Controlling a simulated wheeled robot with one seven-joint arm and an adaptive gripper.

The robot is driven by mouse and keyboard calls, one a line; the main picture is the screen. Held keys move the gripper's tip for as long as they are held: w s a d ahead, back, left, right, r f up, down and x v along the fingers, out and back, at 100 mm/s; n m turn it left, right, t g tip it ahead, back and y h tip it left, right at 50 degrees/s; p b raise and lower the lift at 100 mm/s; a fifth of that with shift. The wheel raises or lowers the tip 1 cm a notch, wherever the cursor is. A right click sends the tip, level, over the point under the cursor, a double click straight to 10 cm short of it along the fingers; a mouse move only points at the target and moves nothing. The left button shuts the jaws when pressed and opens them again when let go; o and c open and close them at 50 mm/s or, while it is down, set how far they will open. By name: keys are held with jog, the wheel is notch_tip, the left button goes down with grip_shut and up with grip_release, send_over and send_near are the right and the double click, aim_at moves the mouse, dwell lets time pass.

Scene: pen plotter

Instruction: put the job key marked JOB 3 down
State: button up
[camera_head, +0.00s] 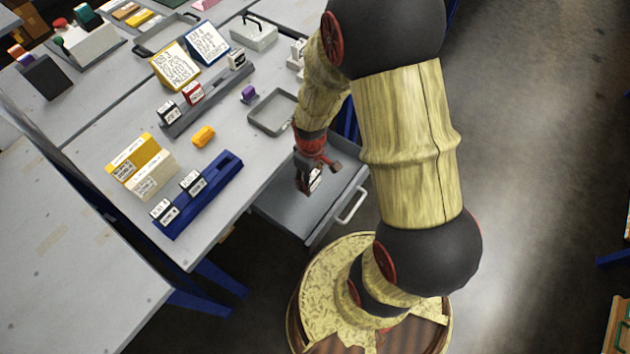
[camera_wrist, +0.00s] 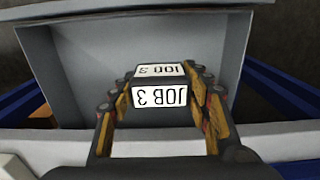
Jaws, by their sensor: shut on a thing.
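The job key marked JOB 3 (camera_wrist: 160,97) is a small block with white labels and dark edges. In the wrist view its label reads upside down. My gripper (camera_wrist: 162,105) is shut on it, one finger on each side. In the head view my gripper (camera_head: 310,180) is over the open grey drawer (camera_head: 290,215) at the table's front, with the key partly hidden between its fingers. In the wrist view the drawer's inside (camera_wrist: 85,60) shows beyond the key. I cannot tell how high the key is above the drawer floor.
A blue rack (camera_head: 228,165) with black-and-white keys stands on the table (camera_head: 110,215). A grey rail (camera_head: 205,105) holds more keys. An empty grey tray (camera_head: 272,112) is near the drawer. An orange block (camera_head: 203,135) and a purple one (camera_head: 248,93) lie between.

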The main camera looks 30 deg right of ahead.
jog(key=shift+w+d+f+b, duration=0.55)
jog(key=shift+d+f+b, duration=0.1)
jog(key=shift+f, duration=0.85)
jog(key=shift+w+d+f+b, duration=0.6)
jog(key=shift+d+f+b, duration=0.1)
jog(key=shift+f, duration=0.8)
jog(key=shift+w+d+f+b, duration=0.55)
jog(key=shift+d+f+b, duration=0.1)
jog(key=shift+f, duration=0.85)
jog(key=shift+f, duration=0.2)
jog(key=o, duration=1.1)
jog(key=shift+r, duration=0.1)
